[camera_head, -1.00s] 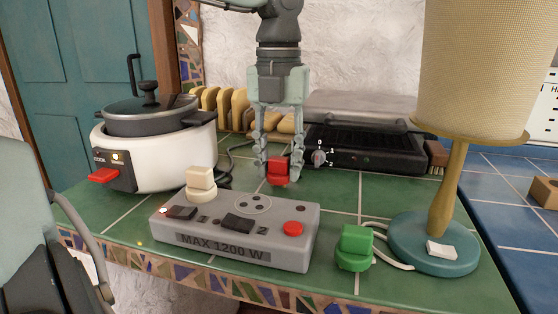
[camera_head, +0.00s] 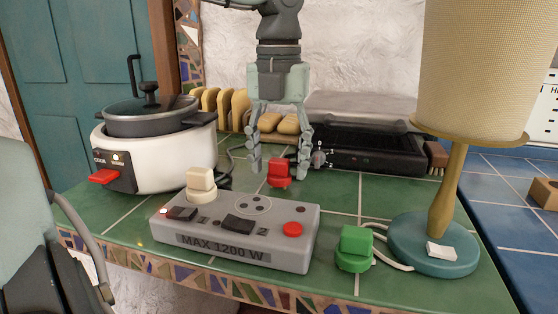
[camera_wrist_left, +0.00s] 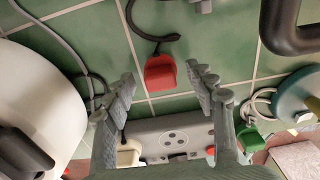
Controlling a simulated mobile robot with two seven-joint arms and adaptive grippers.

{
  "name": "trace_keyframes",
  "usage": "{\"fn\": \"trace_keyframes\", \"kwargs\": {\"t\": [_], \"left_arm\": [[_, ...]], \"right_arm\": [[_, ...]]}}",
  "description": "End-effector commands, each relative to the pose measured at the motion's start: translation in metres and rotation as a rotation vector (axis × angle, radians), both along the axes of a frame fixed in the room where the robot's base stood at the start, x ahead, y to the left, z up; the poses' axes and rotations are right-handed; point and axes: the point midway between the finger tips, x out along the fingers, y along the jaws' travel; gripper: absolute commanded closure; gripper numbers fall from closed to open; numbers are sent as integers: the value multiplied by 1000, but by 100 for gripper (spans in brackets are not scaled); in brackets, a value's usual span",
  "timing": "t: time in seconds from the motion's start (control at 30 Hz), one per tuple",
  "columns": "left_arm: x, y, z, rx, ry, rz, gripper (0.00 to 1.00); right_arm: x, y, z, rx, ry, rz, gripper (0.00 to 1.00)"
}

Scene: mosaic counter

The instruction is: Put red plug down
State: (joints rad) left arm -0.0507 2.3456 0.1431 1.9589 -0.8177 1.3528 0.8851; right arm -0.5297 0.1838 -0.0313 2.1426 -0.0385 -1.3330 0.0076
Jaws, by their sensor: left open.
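The red plug (camera_head: 279,174) stands on the green tiles behind the grey power strip (camera_head: 236,232). My left gripper (camera_head: 279,170) is open around the red plug, its fingers apart from it on both sides. In the left wrist view the red plug (camera_wrist_left: 160,72) shows between and a little beyond the fingertips (camera_wrist_left: 165,78), with its dark cord running away from it. A cream plug (camera_head: 201,183) sits in the left socket of the strip. The right socket is empty. My right gripper is not seen in these views.
A white cooker (camera_head: 158,160) stands at left and a black grill (camera_head: 370,146) behind the gripper. A green plug (camera_head: 354,248) lies at front right beside the lamp base (camera_head: 434,245). Bread slices (camera_head: 225,108) stand at the back.

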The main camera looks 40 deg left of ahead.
Motion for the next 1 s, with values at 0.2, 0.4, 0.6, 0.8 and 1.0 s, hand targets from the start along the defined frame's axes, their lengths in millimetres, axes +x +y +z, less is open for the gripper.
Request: {"fn": "trace_keyframes", "kwargs": {"t": [0.2,0.4,0.6,0.8,1.0], "left_arm": [[2,0,47,2,-7,2,44],[1,0,88,2,-5,1,44],[0,0,112,1,-3,1,44],[0,0,117,-1,-3,0,44],[0,0,117,0,-2,0,44]], "right_arm": [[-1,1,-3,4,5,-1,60],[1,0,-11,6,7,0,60],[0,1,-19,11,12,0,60],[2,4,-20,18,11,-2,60],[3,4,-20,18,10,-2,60]]}}
